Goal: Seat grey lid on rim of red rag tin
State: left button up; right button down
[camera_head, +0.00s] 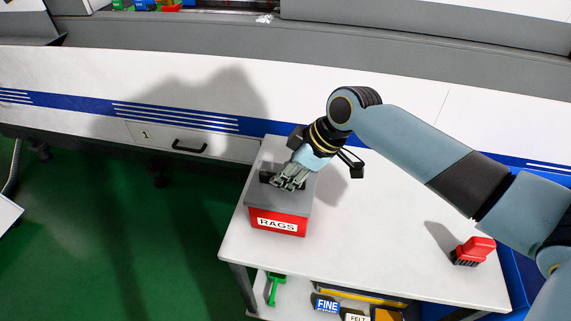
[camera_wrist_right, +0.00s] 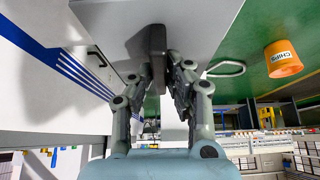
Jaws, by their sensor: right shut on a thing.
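The red rag tin (camera_head: 288,233), with a white RAGS label on its front, stands at the left part of the white cart top. The grey lid (camera_head: 276,200) lies over the tin's top; it also fills the upper part of the right wrist view (camera_wrist_right: 205,22). I cannot tell whether it rests fully on the rim. My right gripper (camera_head: 288,181) is above the lid, shut on its dark bar handle (camera_wrist_right: 157,42). The fingers are on both sides of the handle in the right wrist view. The gripper hides part of the lid. My left gripper is not in view.
A red brush (camera_head: 474,250) with dark bristles stands at the right of the white cart top (camera_head: 375,235). A lower shelf holds a green tool (camera_head: 275,288) and labelled boxes. A bench with a drawer (camera_head: 190,142) runs behind. An orange CHIPS bin (camera_wrist_right: 283,66) stands on the green floor.

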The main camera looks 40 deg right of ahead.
jog(key=shift+f+b, duration=0.6)
jog(key=shift+f, duration=0.4)
dwell(0.3)
jog(key=shift+r+p, duration=0.1)
jog(key=shift+p, duration=0.35)
dwell(1.4)
dwell(0.4)
jog(key=c, duration=1.2)
grip_release()
jog(key=v, duration=1.2)
